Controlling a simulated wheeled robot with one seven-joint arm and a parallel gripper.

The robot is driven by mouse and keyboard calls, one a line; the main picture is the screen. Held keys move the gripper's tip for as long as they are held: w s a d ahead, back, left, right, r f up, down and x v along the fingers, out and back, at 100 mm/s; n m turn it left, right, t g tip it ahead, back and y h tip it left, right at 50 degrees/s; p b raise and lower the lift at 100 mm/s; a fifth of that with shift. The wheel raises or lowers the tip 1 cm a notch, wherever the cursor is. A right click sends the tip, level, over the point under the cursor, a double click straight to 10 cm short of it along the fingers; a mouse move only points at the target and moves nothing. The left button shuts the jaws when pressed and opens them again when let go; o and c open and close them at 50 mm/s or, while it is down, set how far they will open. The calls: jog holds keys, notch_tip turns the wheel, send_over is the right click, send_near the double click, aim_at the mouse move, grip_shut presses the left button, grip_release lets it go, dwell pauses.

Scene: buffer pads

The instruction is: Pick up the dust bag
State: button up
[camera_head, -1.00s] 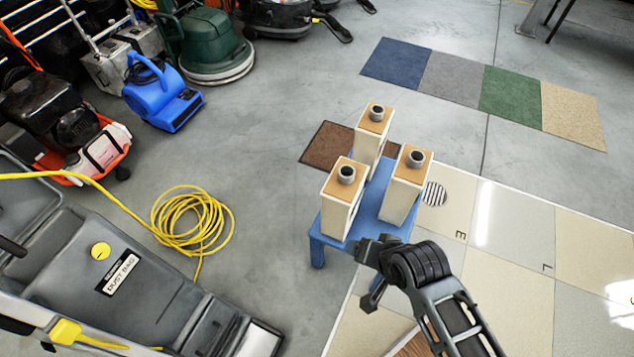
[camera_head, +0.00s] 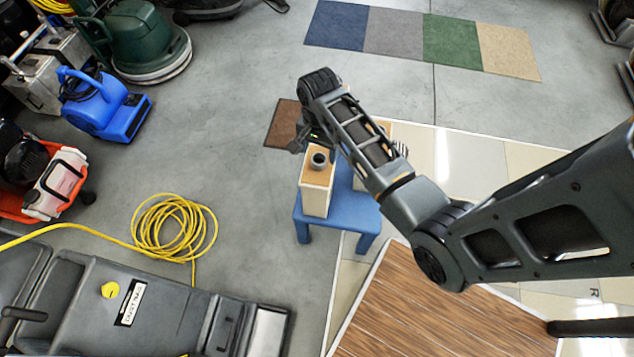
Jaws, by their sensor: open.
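A blue stool (camera_head: 345,215) stands in the middle of the view and carries upright beige box-like bags with tan tops and grey round collars. The front-left bag (camera_head: 315,195) shows almost whole. The others are mostly hidden behind my arm; only a bit of tan top (camera_head: 384,127) shows. My gripper (camera_head: 299,146) hangs just above and behind the front-left bag, near its collar, and is open. My wrist covers most of its fingers. I cannot tell whether it touches a bag.
A grey machine (camera_head: 180,318) with a small label fills the lower left. A coiled yellow cable (camera_head: 170,228) lies on the floor. A brown mat (camera_head: 282,122) lies behind the stool. A wood-look floor panel (camera_head: 440,310) lies at front right.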

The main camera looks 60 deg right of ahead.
aim_at(319, 160)
jog(key=shift+a+f, duration=0.1)
jog(key=shift+f, duration=2.2)
jog(key=shift+c, duration=0.4)
grip_shut()
